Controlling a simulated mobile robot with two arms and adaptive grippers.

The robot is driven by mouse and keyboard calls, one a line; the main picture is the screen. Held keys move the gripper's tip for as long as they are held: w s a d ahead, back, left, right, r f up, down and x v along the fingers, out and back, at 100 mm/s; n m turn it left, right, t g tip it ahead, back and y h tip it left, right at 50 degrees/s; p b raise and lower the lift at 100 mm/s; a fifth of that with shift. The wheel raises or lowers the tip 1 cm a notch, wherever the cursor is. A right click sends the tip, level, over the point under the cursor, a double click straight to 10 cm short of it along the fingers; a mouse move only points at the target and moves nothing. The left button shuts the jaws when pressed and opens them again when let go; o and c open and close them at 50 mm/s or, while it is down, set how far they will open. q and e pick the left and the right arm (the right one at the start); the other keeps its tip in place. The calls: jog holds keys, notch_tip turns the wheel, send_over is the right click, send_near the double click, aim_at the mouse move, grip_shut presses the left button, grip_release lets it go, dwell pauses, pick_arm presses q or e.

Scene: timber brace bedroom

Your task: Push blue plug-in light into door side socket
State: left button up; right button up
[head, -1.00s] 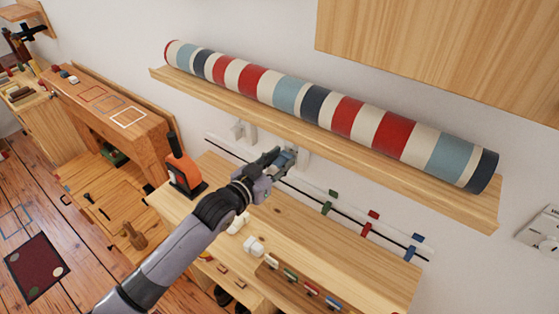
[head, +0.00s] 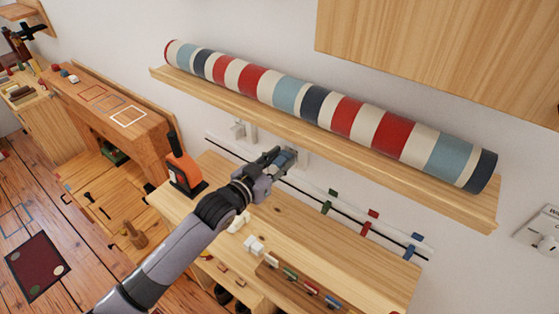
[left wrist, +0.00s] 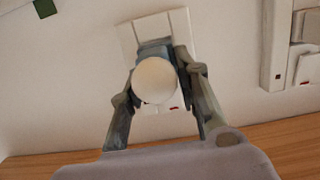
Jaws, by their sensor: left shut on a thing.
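My left gripper (head: 280,158) is shut on the blue plug-in light (head: 290,157) below the wall shelf. In the left wrist view the light's blue body (left wrist: 155,50) sits between the two fingers, with its round white dome (left wrist: 155,80) facing the camera. It is directly in front of a white socket plate (left wrist: 182,22), which also shows in the head view (head: 303,155). The light hides the contact area, so I cannot tell whether it is fully seated. A second white socket (head: 238,130) is to the left in the head view. My right gripper is not in view.
A wooden shelf (head: 480,212) with a striped roll (head: 320,103) hangs just above. A black rail with coloured clips (head: 372,216) runs along the wall to the right.

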pick_arm(q)
jog(key=shift+r, duration=0.1)
dwell(0.4)
jog(key=shift+x, duration=1.05)
jog(key=o, duration=1.3)
jog(key=shift+c, duration=0.2)
jog(key=shift+s, duration=0.1)
jog(key=v, duration=1.2)
jog(key=shift+r, duration=0.1)
